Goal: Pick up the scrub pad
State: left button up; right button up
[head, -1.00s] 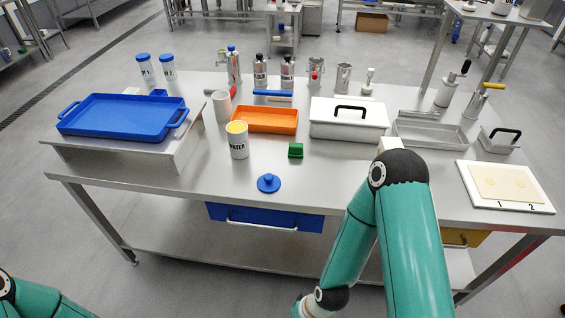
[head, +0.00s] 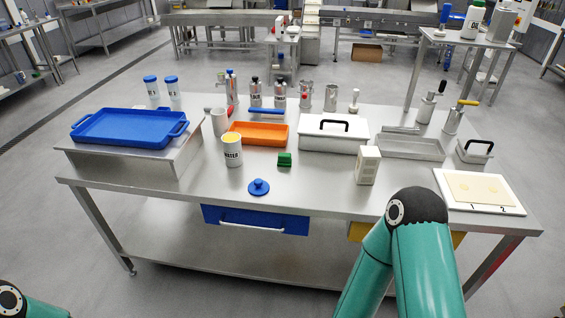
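A small green block (head: 284,160), which looks like the scrub pad, lies on the steel table (head: 310,190) near the middle, in front of the orange tray. Nothing touches it or covers it. Neither gripper shows in the head view. Only a teal link of my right arm rises at the lower right, in front of the table, and a bit of my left arm shows in the bottom left corner.
The blue round lid (head: 259,187) and the water container (head: 232,151) are left of the pad. The orange tray (head: 259,135) is behind it. A white carton (head: 368,166) and a lidded white box (head: 334,136) are to its right. The front middle is clear.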

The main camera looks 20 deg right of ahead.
aim_at(284, 160)
jog(key=z, duration=0.05)
jog(key=i, duration=0.9)
jog(key=u, duration=0.05)
